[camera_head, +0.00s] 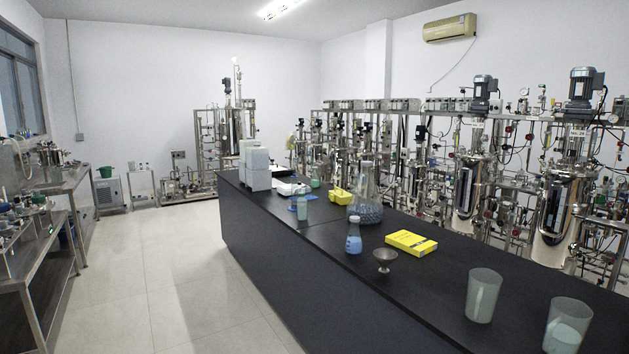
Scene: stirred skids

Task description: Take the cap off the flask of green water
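No flask of clearly green water stands out. A small conical flask (353,244) with pale blue liquid stands upright on the black bench; its narrow neck looks pale, and I cannot tell whether a cap sits on it. A larger clear conical flask (364,197) stands behind it, with bluish contents low down. A small pale-green container (302,209) stands farther back to the left. Another small greenish object (315,183) lies behind it, too small to make out. Neither of my grippers is in view.
The long black bench (300,262) runs from front right to back left. It holds a metal funnel-like cup (384,261), a yellow box (411,242), two translucent beakers (483,296) at right and white boxes (257,168). Steel reactors (467,195) line its far side. The floor (170,270) at left is clear.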

